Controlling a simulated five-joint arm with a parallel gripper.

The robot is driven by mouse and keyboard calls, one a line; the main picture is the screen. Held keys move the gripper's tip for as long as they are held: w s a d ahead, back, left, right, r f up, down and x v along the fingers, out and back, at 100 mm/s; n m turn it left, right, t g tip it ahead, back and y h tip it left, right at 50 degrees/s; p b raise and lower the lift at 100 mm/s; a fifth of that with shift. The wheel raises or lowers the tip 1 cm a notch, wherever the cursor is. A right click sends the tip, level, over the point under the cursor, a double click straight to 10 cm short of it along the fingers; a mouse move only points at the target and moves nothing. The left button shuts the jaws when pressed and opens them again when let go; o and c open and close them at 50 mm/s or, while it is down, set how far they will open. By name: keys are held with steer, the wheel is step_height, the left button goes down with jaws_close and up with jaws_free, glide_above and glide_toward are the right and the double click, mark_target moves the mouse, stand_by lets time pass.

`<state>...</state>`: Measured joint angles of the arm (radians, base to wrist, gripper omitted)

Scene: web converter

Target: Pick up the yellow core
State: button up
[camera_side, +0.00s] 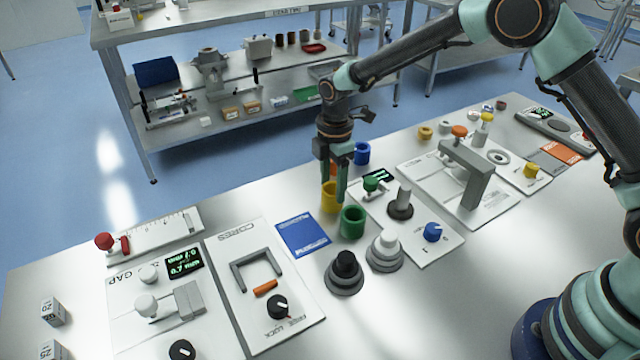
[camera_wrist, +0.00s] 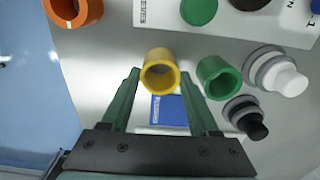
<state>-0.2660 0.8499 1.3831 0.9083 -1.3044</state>
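The yellow core (camera_side: 331,199) is a short hollow tube standing upright on the table, left of the green core (camera_side: 352,221). My gripper (camera_side: 333,188) points down over the yellow core, and its fingers partly cover it in the side view. In the wrist view, my gripper (camera_wrist: 158,76) is open. The yellow core (camera_wrist: 159,56) shows between and around the level of the fingertips, with a gap on each side. I cannot tell the exact height of the fingertips against its rim.
The green core (camera_wrist: 216,82) stands close to the right finger. A blue core (camera_side: 362,154) and an orange core (camera_wrist: 91,12) are farther back. A blue card (camera_side: 302,235), black knob (camera_side: 345,269) and white knob (camera_side: 386,246) are nearby. Control panels lie on both sides.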

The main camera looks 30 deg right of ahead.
steer(key=shift+r, duration=3)
